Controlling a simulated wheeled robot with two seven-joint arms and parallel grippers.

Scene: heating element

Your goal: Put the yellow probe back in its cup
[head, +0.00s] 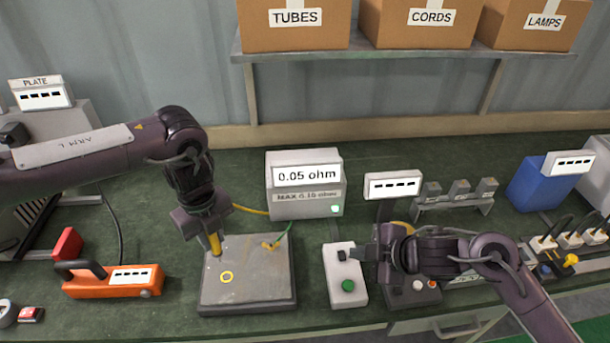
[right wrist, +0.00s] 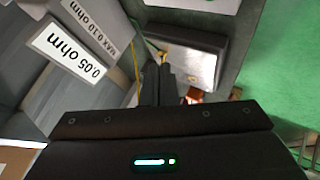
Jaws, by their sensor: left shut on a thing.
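The yellow probe (head: 214,243) is held point-down in my left gripper (head: 210,232), over the left back part of the grey metal plate (head: 250,298). Its tip is at or just above the plate, behind a yellow ring mark (head: 227,277); contact is unclear. A yellow lead runs to the meter (head: 305,206), which reads 0.05 ohm and shows a green light. I cannot make out the probe's cup. My right gripper (head: 362,254) is shut and empty beside the white button box (head: 345,285); its fingers show in the right wrist view (right wrist: 160,85).
A green lead is clipped to the plate's back right. An orange tool (head: 113,283) lies left of the plate. My right arm partly hides a dark box with buttons (head: 412,292). A small rack (head: 455,205) and blue box (head: 540,184) stand at right. Cartons fill the shelf.

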